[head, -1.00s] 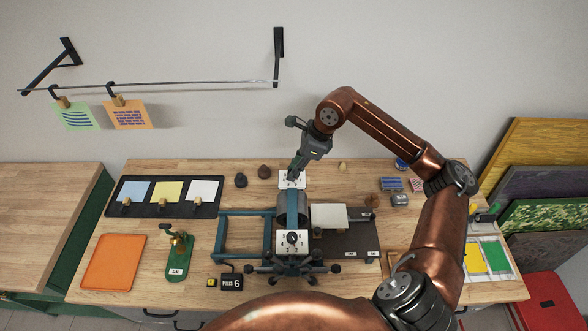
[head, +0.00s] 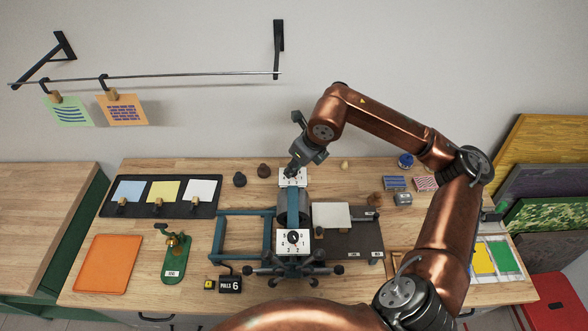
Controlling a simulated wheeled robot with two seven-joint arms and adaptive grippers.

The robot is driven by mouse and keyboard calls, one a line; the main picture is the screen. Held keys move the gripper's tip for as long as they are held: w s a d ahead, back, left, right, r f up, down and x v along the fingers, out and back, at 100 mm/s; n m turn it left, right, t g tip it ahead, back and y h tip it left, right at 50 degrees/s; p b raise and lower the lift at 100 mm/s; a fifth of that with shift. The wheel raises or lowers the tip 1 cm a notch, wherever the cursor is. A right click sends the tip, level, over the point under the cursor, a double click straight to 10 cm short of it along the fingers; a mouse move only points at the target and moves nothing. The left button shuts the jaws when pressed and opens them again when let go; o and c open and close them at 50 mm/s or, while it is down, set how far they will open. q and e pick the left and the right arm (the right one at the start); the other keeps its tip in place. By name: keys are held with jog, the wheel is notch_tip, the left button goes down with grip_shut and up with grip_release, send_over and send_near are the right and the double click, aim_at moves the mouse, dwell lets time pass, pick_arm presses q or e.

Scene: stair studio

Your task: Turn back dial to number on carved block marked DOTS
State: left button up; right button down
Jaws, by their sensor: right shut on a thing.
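The press (head: 293,212) stands mid-bench, with a white numbered front dial (head: 293,241) facing me and a white back dial (head: 292,181) at its far end. My right gripper (head: 292,170) reaches down from behind and is shut on the back dial's knob, which it mostly hides along with part of the plate. The back dial's setting cannot be read. Small patterned blocks lie at the right: a blue-striped one (head: 394,182), a pink-striped one (head: 426,184) and a grey one (head: 403,199). I cannot read DOTS or a number on any. My left gripper is not in view.
A counter reading PULLS 6 (head: 230,284) stands at the front. A green stand with a brass part (head: 176,262), an orange tray (head: 106,264) and a black tray of coloured cards (head: 210,208) fill the left. Dark lumps (head: 240,180) lie left of the back dial.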

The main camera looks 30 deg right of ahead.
jog(key=shift+r+m+h+b, duration=0.1)
jog(key=shift+m+h+b, duration=0.3)
jog(key=shift+m, duration=0.7)
jog(key=c, duration=1.7)
grip_release()
jog(key=v, duration=1.2)
jog(key=shift+s+a, duration=0.1)
jog(key=shift+s, duration=0.05)
jog(key=shift+a, duration=0.1)
